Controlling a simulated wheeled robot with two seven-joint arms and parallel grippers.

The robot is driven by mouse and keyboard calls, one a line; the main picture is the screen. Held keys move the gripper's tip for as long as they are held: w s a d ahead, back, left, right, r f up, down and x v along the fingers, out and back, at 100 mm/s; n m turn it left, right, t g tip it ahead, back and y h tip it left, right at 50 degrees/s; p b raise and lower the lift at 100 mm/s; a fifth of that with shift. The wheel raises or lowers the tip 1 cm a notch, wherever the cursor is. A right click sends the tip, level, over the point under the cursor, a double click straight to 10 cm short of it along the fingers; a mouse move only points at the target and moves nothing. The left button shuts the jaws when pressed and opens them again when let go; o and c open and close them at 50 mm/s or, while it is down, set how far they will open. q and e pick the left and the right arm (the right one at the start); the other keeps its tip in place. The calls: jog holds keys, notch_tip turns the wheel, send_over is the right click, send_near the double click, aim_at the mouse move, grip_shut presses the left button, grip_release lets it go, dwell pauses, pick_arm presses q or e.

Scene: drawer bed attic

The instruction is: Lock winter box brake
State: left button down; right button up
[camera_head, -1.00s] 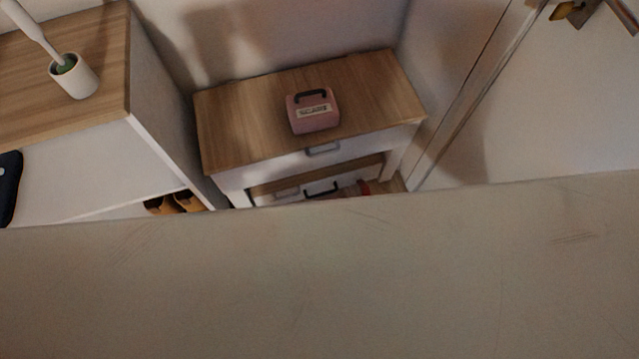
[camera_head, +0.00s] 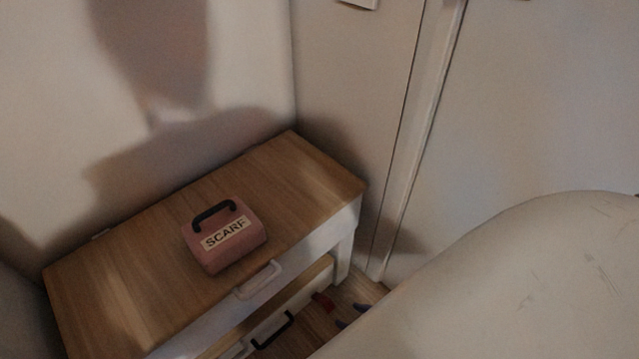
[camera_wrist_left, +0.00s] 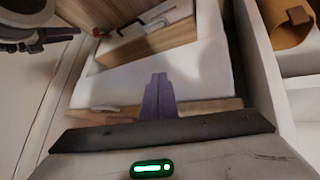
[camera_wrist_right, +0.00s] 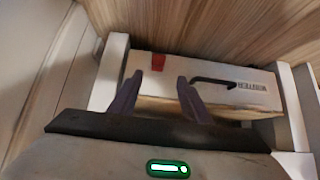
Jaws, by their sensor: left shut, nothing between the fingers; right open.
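The winter box (camera_wrist_right: 222,96) is pale, with a black handle, a dark label and a red tab (camera_wrist_right: 158,62) at one end. It stands low under the bench in the right wrist view. In the head view its black handle (camera_head: 272,330) and the red tab (camera_head: 323,301) show below the drawer. My right gripper (camera_wrist_right: 157,84) is open and empty, its purple fingertips just short of the red tab. Those fingertips (camera_head: 351,316) also show right of the tab in the head view.
A wood-topped white bench (camera_head: 120,290) carries a pink SCARF box (camera_head: 225,237). The bench drawer has a grey handle (camera_head: 259,281). White walls and a door close in the corner. An orange-brown item (camera_wrist_left: 285,22) is beside my left gripper.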

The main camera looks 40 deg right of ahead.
aim_at(330, 307)
jog(key=b+x, duration=0.5)
jog(key=x, duration=0.4)
jog(key=shift+s+d+f, duration=0.1)
jog(key=shift+d+f, duration=0.1)
pick_arm(q)
jog(key=w+d+r+t+h+b, duration=0.1)
jog(key=d+r+t+h, duration=0.1)
jog(key=d+r, duration=0.1)
jog(key=shift+d+r+h, duration=0.3)
jog(key=shift+r+h, duration=0.1)
jog(key=shift+r, duration=0.5)
pick_arm(e)
jog(key=shift+w+f, duration=0.35)
jog(key=shift+w, duration=0.25)
pick_arm(q)
jog(key=shift+w, duration=0.1)
pick_arm(e)
jog(key=shift+c, duration=0.5)
grip_shut()
